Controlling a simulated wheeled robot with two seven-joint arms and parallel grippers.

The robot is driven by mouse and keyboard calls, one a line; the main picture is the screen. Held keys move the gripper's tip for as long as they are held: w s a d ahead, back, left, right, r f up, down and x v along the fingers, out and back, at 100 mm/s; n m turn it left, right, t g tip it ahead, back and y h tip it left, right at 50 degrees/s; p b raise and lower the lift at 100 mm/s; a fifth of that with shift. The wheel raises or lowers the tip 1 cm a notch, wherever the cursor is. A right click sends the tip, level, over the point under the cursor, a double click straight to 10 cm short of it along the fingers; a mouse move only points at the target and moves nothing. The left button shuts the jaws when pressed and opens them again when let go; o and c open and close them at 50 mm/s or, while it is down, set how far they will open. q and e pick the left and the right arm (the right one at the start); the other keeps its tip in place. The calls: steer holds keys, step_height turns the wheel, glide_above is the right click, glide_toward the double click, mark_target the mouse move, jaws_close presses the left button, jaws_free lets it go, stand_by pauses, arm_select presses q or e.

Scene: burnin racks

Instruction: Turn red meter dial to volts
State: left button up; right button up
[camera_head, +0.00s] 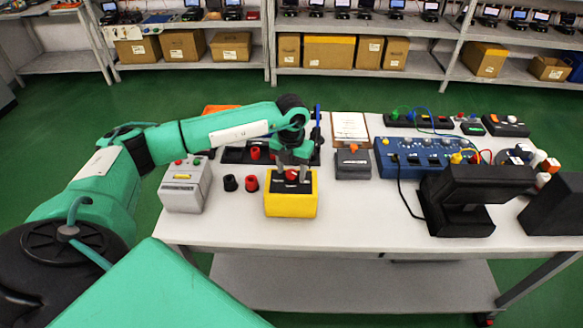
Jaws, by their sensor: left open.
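A yellow box-shaped meter (291,207) with a dark top face stands near the front edge of the white table. A red dial (291,174) shows on its top, partly hidden by my gripper. My left gripper (291,175) points down over this meter, its fingers open on either side of the red dial. I cannot tell whether the fingers touch the dial. The dial's markings are too small to read. My right gripper is not in view.
A grey box with buttons (185,186) and black and red caps (230,183) stand left of the meter. A small dark grey box (352,163), a blue panel with knobs (425,155) and a black stand (459,212) are to its right. The table's front middle is clear.

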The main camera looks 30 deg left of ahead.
arm_select(q)
steer(key=c, duration=1)
steer(key=shift+o, duration=0.2)
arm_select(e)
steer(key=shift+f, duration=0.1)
